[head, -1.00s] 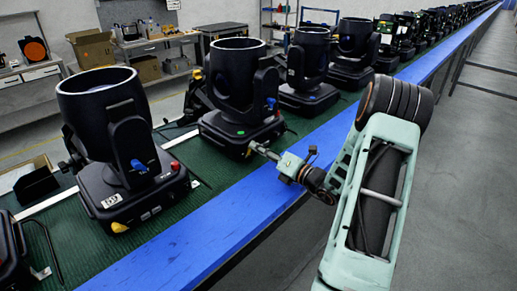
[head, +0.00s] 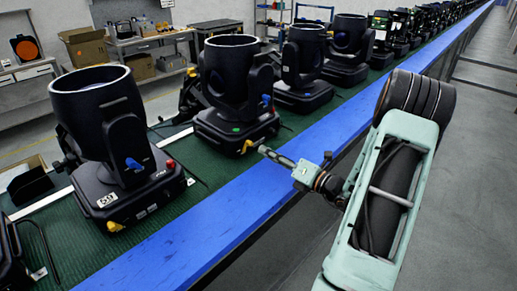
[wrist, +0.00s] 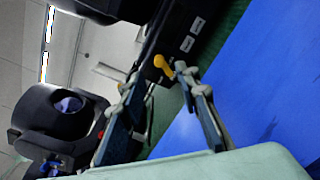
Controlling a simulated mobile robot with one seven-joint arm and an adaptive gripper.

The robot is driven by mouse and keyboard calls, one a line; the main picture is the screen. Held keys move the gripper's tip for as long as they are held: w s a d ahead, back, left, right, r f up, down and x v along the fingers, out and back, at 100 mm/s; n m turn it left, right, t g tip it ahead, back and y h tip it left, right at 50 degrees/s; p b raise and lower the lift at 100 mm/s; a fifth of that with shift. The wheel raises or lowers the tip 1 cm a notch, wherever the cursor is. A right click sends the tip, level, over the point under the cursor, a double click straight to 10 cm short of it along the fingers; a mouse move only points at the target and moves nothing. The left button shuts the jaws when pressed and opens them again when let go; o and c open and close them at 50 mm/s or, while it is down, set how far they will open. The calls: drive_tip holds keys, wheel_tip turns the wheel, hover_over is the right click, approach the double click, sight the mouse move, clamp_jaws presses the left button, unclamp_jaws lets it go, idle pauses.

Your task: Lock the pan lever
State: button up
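The yellow lever, which I take for the pan lever (head: 247,146), is at the lower right corner of the base of the second black moving-head light (head: 230,75). It also shows in the wrist view (wrist: 163,66), upright and bent, beyond my fingers. My gripper (head: 264,150) is just to the right of the lever in the head view, over the blue edge side of the bench. In the wrist view my gripper (wrist: 165,88) has its two fingers apart, with the lever between and ahead of the tips. I see no contact.
A blue rail (head: 200,223) runs along the green bench top (head: 86,232). Another light (head: 102,115) stands to the left, with a blue knob (head: 134,165) and a red button. Several more lights recede behind. The grey floor on the right is free.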

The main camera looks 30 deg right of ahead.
drive_tip(key=v, duration=0.5)
drive_tip(key=shift+s, duration=0.1)
idle(0.3)
